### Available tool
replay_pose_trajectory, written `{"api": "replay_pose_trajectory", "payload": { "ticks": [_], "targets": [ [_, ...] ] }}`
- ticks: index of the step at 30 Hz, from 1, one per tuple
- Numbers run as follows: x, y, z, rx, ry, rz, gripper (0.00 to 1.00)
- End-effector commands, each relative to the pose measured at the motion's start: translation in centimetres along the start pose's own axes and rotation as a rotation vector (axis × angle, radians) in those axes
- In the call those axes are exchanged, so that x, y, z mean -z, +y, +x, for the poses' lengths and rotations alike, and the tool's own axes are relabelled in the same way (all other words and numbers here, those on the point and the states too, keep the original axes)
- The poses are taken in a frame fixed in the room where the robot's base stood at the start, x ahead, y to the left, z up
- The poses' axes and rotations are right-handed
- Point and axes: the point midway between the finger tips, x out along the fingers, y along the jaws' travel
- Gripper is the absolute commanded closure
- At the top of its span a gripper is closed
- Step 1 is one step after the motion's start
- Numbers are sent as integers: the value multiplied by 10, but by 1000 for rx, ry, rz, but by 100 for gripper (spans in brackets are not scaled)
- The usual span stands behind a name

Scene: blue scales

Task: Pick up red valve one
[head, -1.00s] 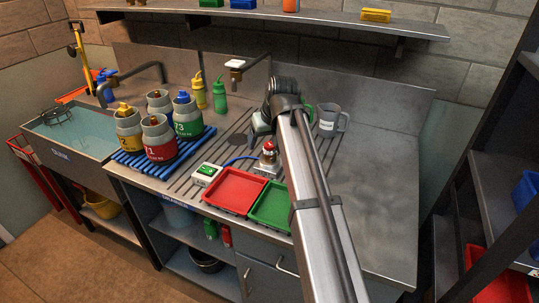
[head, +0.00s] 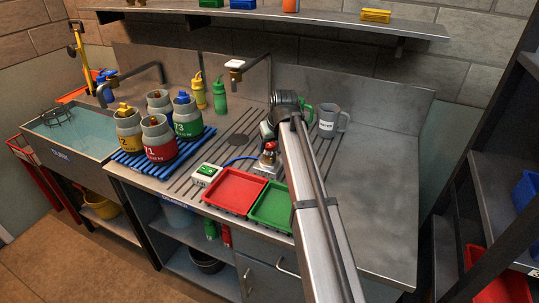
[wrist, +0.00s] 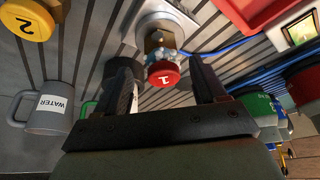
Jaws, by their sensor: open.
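Red valve one (wrist: 163,74) has a round red cap marked 1 over a brass and clear body. It stands upright on a pale round base on the ribbed counter, and also shows in the head view (head: 269,155). My gripper (wrist: 161,64) is open in the wrist view, with one dark finger on each side of the valve in the picture. I cannot tell how far the fingertips are from it. Nothing is held. In the head view, my wrist is just behind the valve, and the fingers are mostly hidden.
A red tray (head: 235,191) and a green tray (head: 272,206) lie in front of the valve. A grey WATER mug (wrist: 47,114), a yellow cap marked 2 (wrist: 25,18) and several canisters (head: 158,141) stand around.

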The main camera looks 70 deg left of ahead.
Motion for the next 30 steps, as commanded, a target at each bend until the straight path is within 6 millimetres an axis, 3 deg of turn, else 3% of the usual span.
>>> {"api": "replay_pose_trajectory", "payload": {
  "ticks": [12,20,30],
  "targets": [
    [2,-2,46,0,0,0,30],
    [1,-2,50,0,0,0,30],
    [1,-2,50,0,0,0,60]
  ]
}}
